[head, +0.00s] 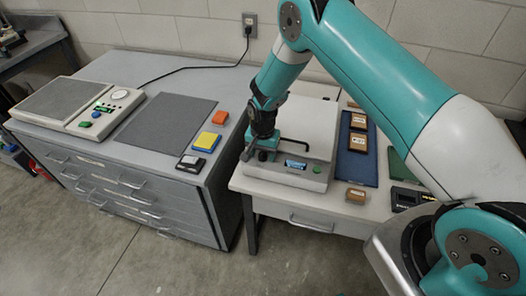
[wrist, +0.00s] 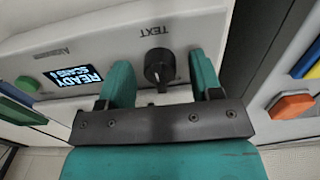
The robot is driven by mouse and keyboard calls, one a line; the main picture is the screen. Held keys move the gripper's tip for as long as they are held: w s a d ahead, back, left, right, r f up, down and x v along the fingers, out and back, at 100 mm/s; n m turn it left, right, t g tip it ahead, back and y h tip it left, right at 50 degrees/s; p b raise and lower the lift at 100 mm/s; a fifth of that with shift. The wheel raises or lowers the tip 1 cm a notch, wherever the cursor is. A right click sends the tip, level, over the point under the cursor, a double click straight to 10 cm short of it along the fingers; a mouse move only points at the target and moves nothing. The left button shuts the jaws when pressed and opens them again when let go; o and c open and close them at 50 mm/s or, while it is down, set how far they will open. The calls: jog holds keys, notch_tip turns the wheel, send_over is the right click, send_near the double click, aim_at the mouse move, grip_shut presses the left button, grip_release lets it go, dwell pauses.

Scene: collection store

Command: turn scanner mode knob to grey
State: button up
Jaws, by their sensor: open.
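The scanner (head: 312,178) is a pale flat unit with a lit display (head: 296,164) and a green button on its front panel, standing on the right-hand table. Its black mode knob (wrist: 158,70) shows in the wrist view, with the word TEXT printed beside it and its pointer mark hard to make out. The wrist display (wrist: 86,82) shows the word READY, upside down. My gripper (wrist: 163,82) is open, with one teal finger on each side of the knob's position; contact cannot be told. In the head view my gripper (head: 256,152) largely hides the knob.
A grey drawer cabinet (head: 212,200) stands left, holding another device (head: 75,105), a dark mat (head: 165,123), and yellow (head: 207,142) and orange (head: 220,117) blocks. Right of the scanner lies a blue tray (head: 352,168) with small labelled boxes. A gap separates cabinet and table.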

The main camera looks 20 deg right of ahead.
jog(key=c, duration=0.9)
jog(key=shift+n+b, duration=0.4)
jog(key=shift+f+n+b, duration=0.15)
jog(key=shift+n+b, duration=0.55)
jog(key=shift+n, duration=0.3)
jog(key=n+b, duration=0.2)
jog(key=n, duration=0.3)
jog(key=shift+n+b, duration=0.3)
jog(key=shift+b, duration=0.1)
jog(key=n+b, duration=0.1)
jog(key=n, duration=0.3)
jog(key=shift+b, duration=0.3)
jog(key=n+b, duration=0.1)
jog(key=n, duration=0.4)
jog(key=shift+r+n, duration=0.2)
jog(key=shift+n, duration=0.1)
